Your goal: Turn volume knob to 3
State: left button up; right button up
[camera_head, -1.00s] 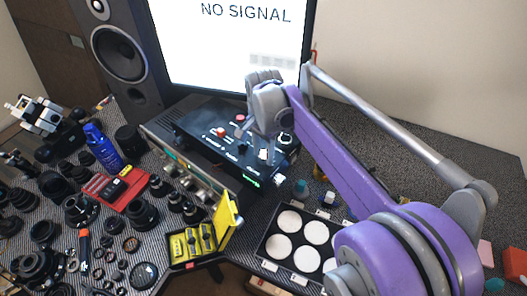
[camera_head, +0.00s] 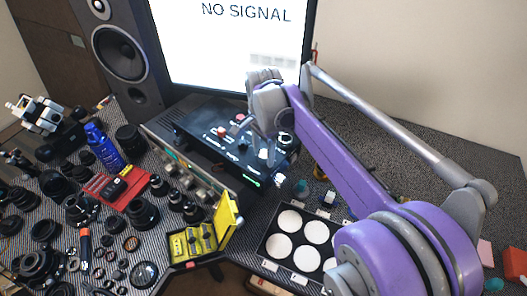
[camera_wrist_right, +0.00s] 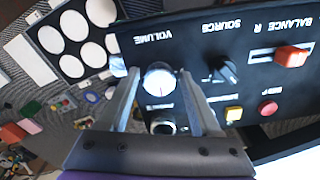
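The volume knob (camera_wrist_right: 158,80) is a pale round knob on the dark panel of the amplifier box, below the word VOLUME in the right wrist view. In the head view the knob (camera_head: 263,154) shows beside my right gripper (camera_head: 268,150). In the right wrist view the fingers of my right gripper (camera_wrist_right: 160,76) stand on either side of the knob, with a small gap at each side. The gripper is open and does not appear to touch it. The knob's pointer and scale are too small to read. My left gripper is not in view.
The source knob (camera_wrist_right: 222,70), a red balance slider (camera_wrist_right: 291,56), and yellow (camera_wrist_right: 233,113) and red (camera_wrist_right: 268,107) buttons lie close by on the panel. A tray of white discs (camera_head: 263,246) and an open yellow case (camera_head: 207,240) stand in front. The monitor (camera_head: 235,45) is behind.

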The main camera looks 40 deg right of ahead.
aim_at(264, 155)
jog(key=shift+o, duration=0.6)
notch_tip(264, 155, up, 11)
jog(key=shift+p, duration=0.4)
jog(key=shift+f, duration=0.15)
